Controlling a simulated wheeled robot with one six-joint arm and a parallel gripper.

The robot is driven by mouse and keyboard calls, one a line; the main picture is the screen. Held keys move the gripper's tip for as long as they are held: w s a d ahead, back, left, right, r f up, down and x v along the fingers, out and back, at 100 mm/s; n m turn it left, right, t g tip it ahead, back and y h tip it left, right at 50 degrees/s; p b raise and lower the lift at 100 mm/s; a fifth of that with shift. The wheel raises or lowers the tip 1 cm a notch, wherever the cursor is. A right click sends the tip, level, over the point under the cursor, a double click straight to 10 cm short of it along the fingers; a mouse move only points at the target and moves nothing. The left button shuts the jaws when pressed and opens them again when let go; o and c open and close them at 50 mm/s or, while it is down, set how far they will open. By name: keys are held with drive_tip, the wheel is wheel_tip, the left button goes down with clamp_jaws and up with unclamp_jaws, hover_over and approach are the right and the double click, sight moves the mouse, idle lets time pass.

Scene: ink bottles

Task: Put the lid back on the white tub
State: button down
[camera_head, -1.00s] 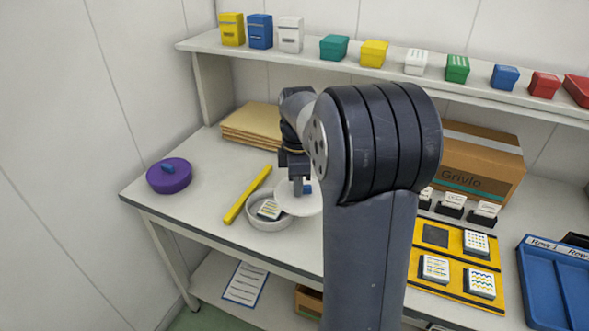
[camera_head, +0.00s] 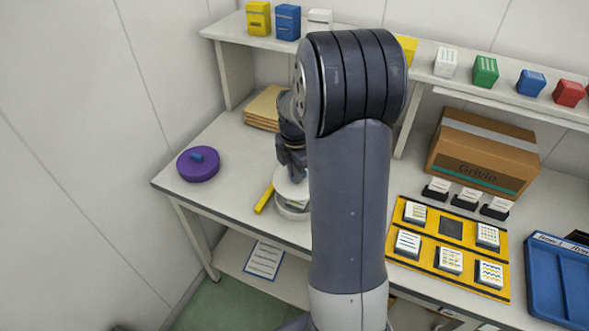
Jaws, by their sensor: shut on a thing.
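The white tub (camera_head: 287,214) stands on the table, partly hidden behind my arm. A label-like block (camera_head: 297,204) shows at its opening. The white lid (camera_head: 284,187) is above the tub, tilted, covering part of the opening from this view. My gripper (camera_head: 297,175) points down and is shut on the lid by its small blue knob, which is mostly hidden. I cannot tell whether the lid touches the tub's rim. A purple round tub or lid (camera_head: 199,167) with a blue knob sits at the table's left.
A yellow bar (camera_head: 264,199) lies just left of the white tub. Brown folders (camera_head: 262,106) lie behind. A yellow tray (camera_head: 402,249) with several labelled blocks, a cardboard box (camera_head: 485,155) and a blue tray (camera_head: 545,275) are at right. The table between purple item and bar is clear.

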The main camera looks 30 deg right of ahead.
sight(295, 187)
drive_tip(key=shift+f+b, duration=2)
drive_tip(key=shift+f, duration=0.9)
drive_tip(key=shift+f, duration=0.15)
drive_tip(key=c, duration=1.4)
unclamp_jaws()
drive_tip(key=shift+o, duration=0.5)
drive_tip(key=o, duration=0.4)
drive_tip(key=shift+r+p, duration=2.7)
drive_tip(key=shift+r, duration=0.85)
